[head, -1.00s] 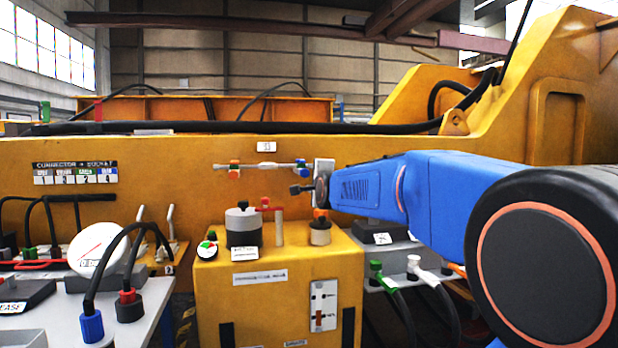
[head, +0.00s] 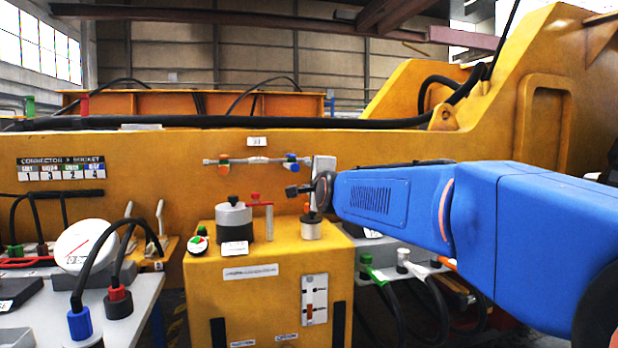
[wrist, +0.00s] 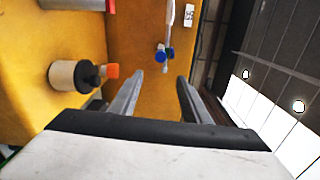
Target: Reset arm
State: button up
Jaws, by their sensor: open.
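My gripper (head: 293,191) is at the end of my blue arm, above the right part of the yellow box's top and in front of the yellow beam. In the wrist view my gripper (wrist: 158,84) shows two grey fingers spread apart with nothing between them. A pale cylinder (wrist: 72,78) with a black knob and an orange piece is to the left of the fingers, apart from them. My arm's end partly hides this area in the head view.
The yellow box (head: 247,300) carries a grey cylinder (head: 234,222). A thin pipe with orange and blue fittings (head: 258,161) runs along the yellow beam (head: 150,175). A grey table (head: 140,300) with a gauge (head: 84,246) and cables is at left. Hoses hang at lower right.

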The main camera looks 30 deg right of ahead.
jog(key=s+a+f+n+g+y, duration=0.1)
jog(key=s+a+f+n+g, duration=0.1)
jog(key=s+a+f+n, duration=0.3)
jog(key=s+a+f+n+g+y, duration=0.2)
jog(key=s+f+n, duration=0.15)
jog(key=f, duration=0.45)
jog(key=s+a+f+n+g+y, duration=0.1)
jog(key=s+a+f+n+g, duration=0.1)
jog(key=s+a+f+n, duration=0.3)
jog(key=s+a+f+n+g, duration=0.1)
jog(key=s+f+n+g, duration=0.2)
jog(key=s+f, duration=0.6)
jog(key=s+a+f+n+g+y, duration=0.1)
jog(key=s+a+f+n+g, duration=0.1)
jog(key=s+f+n, duration=0.3)
jog(key=s+f+g, duration=0.1)
jog(key=s+f, duration=0.3)
jog(key=s, duration=0.3)
jog(key=shift+s+f+g, duration=0.15)
jog(key=shift+g, duration=0.15)
jog(key=shift+a+n, duration=0.1)
jog(key=shift+n, duration=0.15)
